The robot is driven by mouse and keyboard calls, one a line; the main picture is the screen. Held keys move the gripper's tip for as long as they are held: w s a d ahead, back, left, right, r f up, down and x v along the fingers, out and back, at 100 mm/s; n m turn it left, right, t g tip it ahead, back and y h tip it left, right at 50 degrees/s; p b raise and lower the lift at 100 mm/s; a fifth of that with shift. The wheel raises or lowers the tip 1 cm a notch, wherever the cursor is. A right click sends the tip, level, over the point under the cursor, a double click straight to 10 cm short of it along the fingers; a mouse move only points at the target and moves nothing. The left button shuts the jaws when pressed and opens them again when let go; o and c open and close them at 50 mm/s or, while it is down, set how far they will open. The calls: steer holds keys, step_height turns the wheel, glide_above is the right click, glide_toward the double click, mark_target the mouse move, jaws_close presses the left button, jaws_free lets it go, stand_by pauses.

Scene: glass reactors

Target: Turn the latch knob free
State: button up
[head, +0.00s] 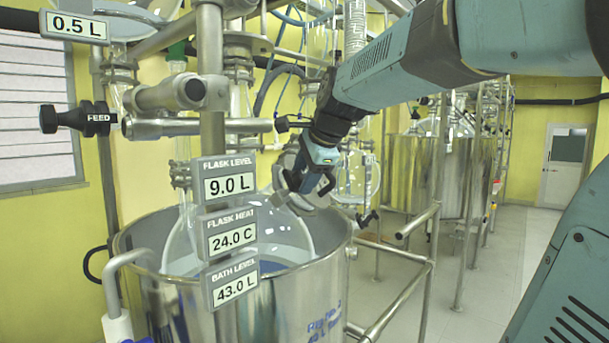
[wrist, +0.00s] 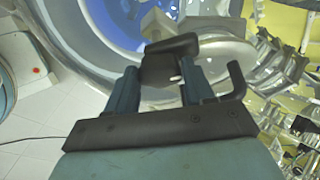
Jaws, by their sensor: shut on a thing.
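My gripper (head: 308,186) reaches down over the right rim of the large steel bath vessel (head: 330,262) in the head view. In the wrist view its two fingers stand on either side of a black latch knob (wrist: 170,58), and my gripper (wrist: 160,80) is shut on it. The knob sits beside a pale metal block (wrist: 157,24) at the rim of a glass flask with blue inside (wrist: 108,28). The glass flask (head: 185,245) stands inside the bath.
Display signs (head: 229,186) stand in front of the bath. A black feed valve handle (head: 75,118) and pipes are at left. Steel rails (head: 405,275) run right of the bath, with another steel vessel (head: 405,175) behind. Open floor lies at far right.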

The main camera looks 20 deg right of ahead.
steer(key=n+t, duration=0.1)
steer(key=n, duration=0.1)
steer(key=n+t, duration=0.1)
steer(key=n, duration=0.2)
steer(key=shift+s+f+y, duration=0.2)
steer(key=shift+y, duration=0.2)
steer(key=n, duration=0.1)
steer(key=n+t+y, duration=0.1)
steer(key=n, duration=0.1)
steer(key=n+t, duration=0.1)
steer(key=n, duration=0.1)
steer(key=shift+s+d+f+y, duration=0.1)
steer(key=shift+d+f+y, duration=0.05)
steer(key=shift+f+y, duration=0.15)
steer(key=n+y, duration=0.1)
steer(key=n, duration=0.1)
steer(key=n+y, duration=0.1)
steer(key=n, duration=0.2)
steer(key=shift+d+f+t, duration=0.1)
steer(key=shift+d+t, duration=0.05)
steer(key=shift+t, duration=0.15)
steer(key=shift+d+f+n+y, duration=0.15)
steer(key=shift+n+y, duration=0.6)
steer(key=shift+n, duration=0.75)
steer(key=shift+d+n+y, duration=0.1)
steer(key=shift+n+y, duration=0.65)
steer(key=shift+n, duration=0.75)
steer(key=o, duration=1)
steer(key=shift+o, duration=0.2)
steer(key=shift+d, duration=0.1)
